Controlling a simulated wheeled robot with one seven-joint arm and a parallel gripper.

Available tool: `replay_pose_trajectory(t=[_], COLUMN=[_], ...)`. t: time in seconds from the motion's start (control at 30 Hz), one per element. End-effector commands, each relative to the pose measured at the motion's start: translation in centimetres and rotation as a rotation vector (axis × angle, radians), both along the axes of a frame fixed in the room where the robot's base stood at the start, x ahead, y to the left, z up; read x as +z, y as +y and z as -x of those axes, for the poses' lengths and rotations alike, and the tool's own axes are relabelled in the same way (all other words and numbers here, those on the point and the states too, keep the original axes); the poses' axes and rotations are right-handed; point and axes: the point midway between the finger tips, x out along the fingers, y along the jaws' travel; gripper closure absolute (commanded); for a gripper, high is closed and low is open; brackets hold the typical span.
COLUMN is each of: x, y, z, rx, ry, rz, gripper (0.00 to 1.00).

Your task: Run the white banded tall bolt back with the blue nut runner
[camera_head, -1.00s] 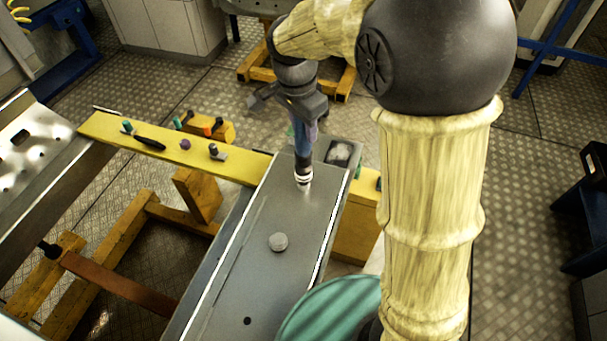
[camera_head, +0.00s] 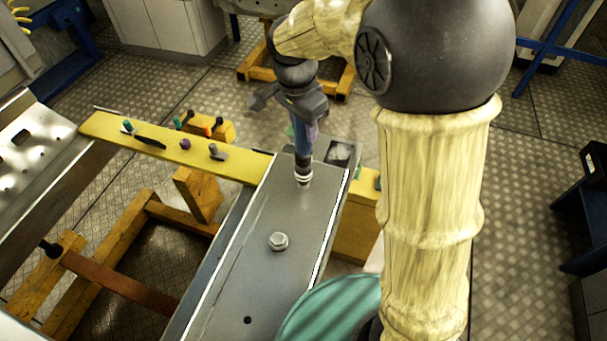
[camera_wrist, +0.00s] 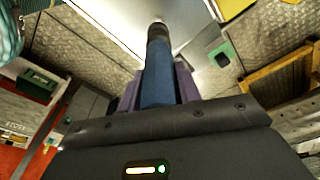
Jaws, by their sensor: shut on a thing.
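My gripper (camera_head: 302,122) is shut on the blue nut runner (camera_head: 301,139), which hangs nearly upright over the far end of the grey metal beam. In the wrist view the blue nut runner (camera_wrist: 158,80) points away from the jaws, between purple finger pads. Its dark lower end meets a white banded tall bolt (camera_head: 303,177) that stands on the beam. The runner's tip appears to be on or right at the bolt's top; I cannot tell how far it is seated. The bolt's head is hidden by the tool.
A second, low hex bolt (camera_head: 279,241) sits nearer on the beam (camera_head: 230,290), with a small dark hole in front. A yellow rail (camera_head: 235,165) at the left carries several small parts. A teal round object (camera_head: 335,312) lies at the beam's near right.

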Motion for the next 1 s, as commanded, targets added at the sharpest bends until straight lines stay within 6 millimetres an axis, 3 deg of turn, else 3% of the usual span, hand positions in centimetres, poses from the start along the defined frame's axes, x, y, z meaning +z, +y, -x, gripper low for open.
replay_pose_trajectory(t=[0.63,0.67,0.8,1.0], x=[0.54,0.55,0.56,0.58], y=[0.06,0.06,0.07,0.07], z=[0.03,0.03,0.02,0.01], rx=[0.000,0.000,0.000,0.000], ry=[0.001,0.001,0.000,0.000], rz=[-0.001,-0.001,-0.001,-0.001], gripper=[1.00,0.72,1.00,1.00])
